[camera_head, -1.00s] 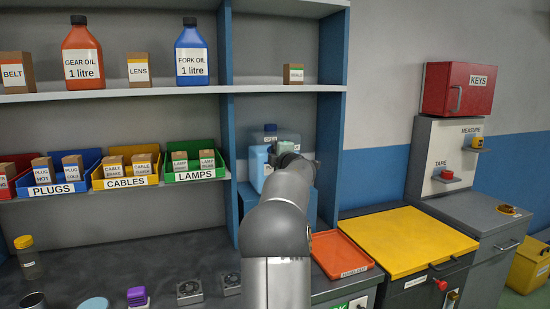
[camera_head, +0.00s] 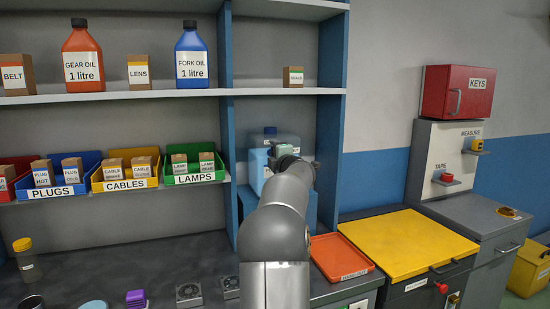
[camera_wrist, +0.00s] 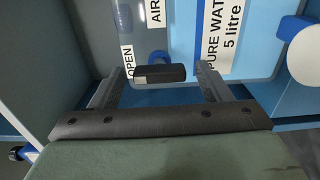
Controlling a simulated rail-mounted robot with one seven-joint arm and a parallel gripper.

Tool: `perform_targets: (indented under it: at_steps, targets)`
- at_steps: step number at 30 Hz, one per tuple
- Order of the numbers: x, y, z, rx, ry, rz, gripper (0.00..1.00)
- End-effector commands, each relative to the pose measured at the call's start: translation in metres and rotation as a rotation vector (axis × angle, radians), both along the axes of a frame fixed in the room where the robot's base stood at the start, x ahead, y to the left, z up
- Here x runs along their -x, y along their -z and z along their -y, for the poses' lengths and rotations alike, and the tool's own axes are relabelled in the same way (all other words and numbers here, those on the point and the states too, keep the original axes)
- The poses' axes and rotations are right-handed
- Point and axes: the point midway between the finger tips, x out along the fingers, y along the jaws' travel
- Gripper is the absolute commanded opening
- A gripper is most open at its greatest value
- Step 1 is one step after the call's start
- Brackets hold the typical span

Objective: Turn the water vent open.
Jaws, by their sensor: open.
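The water container (camera_head: 258,170), translucent blue with a dark blue cap, stands in the shelf bay behind my arm. In the wrist view its "PURE WATER 5 litre" label (camera_wrist: 216,40) is partly cut off. A dark bar-shaped vent handle (camera_wrist: 165,73) with a pale left end lies crosswise, near an "OPEN" label (camera_wrist: 128,62) and a partly cut-off "AIR" label. My gripper (camera_wrist: 158,76) is open, with one finger on each side of the handle. Gaps seem to show on both sides, but contact is uncertain. In the head view my arm hides the handle.
A blue upright panel (camera_head: 226,130) bounds the bay on the left. An orange tray (camera_head: 340,257) and a yellow lid (camera_head: 408,237) lie to the right.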

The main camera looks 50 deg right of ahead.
Motion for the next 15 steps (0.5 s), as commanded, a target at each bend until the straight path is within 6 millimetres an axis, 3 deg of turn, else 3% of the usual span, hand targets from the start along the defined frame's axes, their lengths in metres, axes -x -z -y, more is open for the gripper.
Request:
perform_targets:
  at_steps: [7, 15]
  targets:
    - [0.016, 0.001, -0.01, 0.001, 0.002, 0.001, 0.71]
    - [0.07, 0.001, -0.044, 0.0, 0.001, 0.004, 0.71]
